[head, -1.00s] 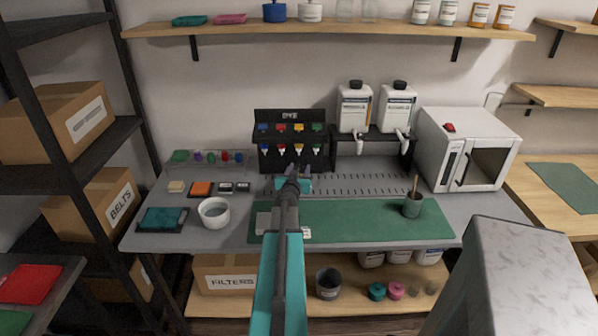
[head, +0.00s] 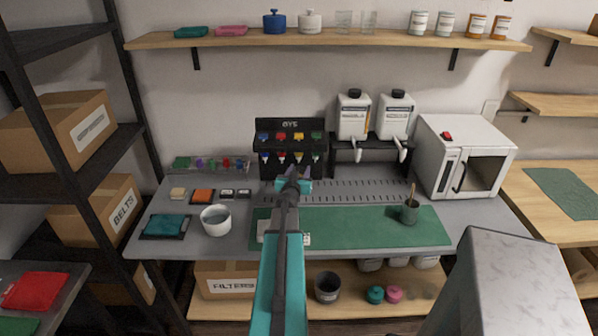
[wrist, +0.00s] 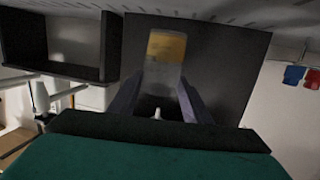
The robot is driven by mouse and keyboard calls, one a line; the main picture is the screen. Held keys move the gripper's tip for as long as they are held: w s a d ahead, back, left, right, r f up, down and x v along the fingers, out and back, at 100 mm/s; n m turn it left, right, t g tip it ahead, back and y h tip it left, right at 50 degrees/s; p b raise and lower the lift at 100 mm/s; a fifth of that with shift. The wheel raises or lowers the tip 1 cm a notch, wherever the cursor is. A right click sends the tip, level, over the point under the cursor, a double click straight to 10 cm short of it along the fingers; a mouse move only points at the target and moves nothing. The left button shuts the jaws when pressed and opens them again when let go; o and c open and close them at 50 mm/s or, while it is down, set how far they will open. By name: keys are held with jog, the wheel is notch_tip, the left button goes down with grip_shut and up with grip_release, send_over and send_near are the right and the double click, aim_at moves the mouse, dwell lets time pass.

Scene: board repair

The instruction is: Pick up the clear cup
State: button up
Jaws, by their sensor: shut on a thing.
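My gripper (wrist: 158,100) has its two dark fingers on either side of a see-through, greyish cup (wrist: 164,76) and is shut on it. A yellow-amber patch shows in the cup's far part; I cannot tell whether it is inside or behind. In the head view my gripper (head: 292,184) is over the bench, just in front of the black dye rack (head: 291,138). My arm hides much of that spot, and the held cup cannot be made out there. Two clear glasses (head: 343,21) (head: 369,22) stand on the upper shelf.
A white bowl (head: 216,220) stands to the left. Two white jugs (head: 353,117) (head: 396,116) and a white oven (head: 465,157) are right of the rack.

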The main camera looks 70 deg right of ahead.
jog(key=s+a+r, duration=0.1)
jog(key=s+a, duration=0.5)
jog(key=a, duration=0.2)
jog(key=shift+a, duration=0.4)
dwell(0.5)
jog(key=shift+s+a+p, duration=0.25)
jog(key=shift+p, duration=0.7)
jog(key=shift+s+a+r+p, duration=0.15)
jog(key=shift+a+p, duration=0.25)
jog(key=shift+p, duration=0.8)
jog(key=shift+s+a+p, duration=0.2)
jog(key=shift+a+p, duration=0.15)
jog(key=shift+p, duration=0.8)
jog(key=shift+s+a+p, duration=0.6)
jog(key=shift+a+p, duration=0.3)
jog(key=shift+p, duration=0.2)
jog(key=shift+s+a, duration=0.1)
jog(key=shift+a, duration=0.1)
dwell(0.6)
